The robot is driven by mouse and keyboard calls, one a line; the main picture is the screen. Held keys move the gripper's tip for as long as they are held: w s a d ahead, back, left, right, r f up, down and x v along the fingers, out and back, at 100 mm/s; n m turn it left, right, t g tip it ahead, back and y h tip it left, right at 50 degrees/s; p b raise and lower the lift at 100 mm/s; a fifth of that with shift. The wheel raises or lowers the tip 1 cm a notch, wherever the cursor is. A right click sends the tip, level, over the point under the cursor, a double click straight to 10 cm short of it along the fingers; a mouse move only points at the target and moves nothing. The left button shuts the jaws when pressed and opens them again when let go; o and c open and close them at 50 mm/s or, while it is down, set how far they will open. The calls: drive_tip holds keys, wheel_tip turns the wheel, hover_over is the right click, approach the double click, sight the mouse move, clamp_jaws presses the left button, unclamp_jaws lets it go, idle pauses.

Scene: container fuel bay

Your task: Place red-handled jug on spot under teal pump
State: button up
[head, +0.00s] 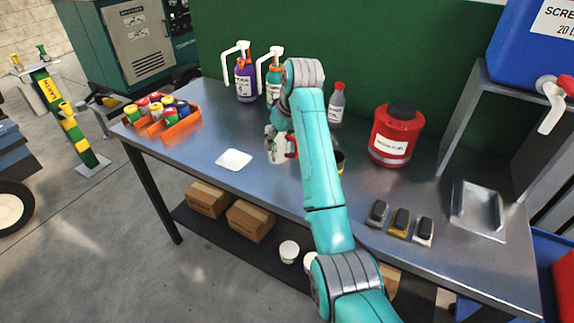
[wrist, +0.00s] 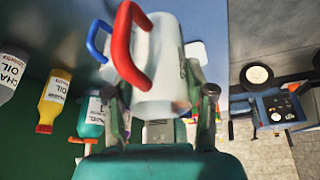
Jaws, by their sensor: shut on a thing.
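The red-handled jug (head: 277,154) is a pale, see-through jug held upright over the middle of the bench, and I cannot tell if it touches the top. In the wrist view the jug (wrist: 165,72) fills the space between my fingers, its red handle facing the camera. My gripper (head: 279,137) is shut on it; its fingers (wrist: 162,100) lie on both sides of the jug body. The teal pump bottle (head: 273,82), with a white pump head, stands at the back, behind and above the jug in the picture.
A purple pump bottle (head: 245,80) stands left of the teal one. A white pad (head: 234,159) lies left of the jug. An orange tray (head: 178,130) of cans is at far left; a red canister (head: 396,135) is at right. A blue handle (wrist: 97,40) shows beside the jug.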

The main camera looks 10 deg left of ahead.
sight(279, 161)
wheel_tip(279, 161, down, 8)
drive_tip(key=shift+f, duration=0.1)
idle(0.4)
drive_tip(key=o, duration=1.2)
drive_tip(key=shift+c, duration=0.2)
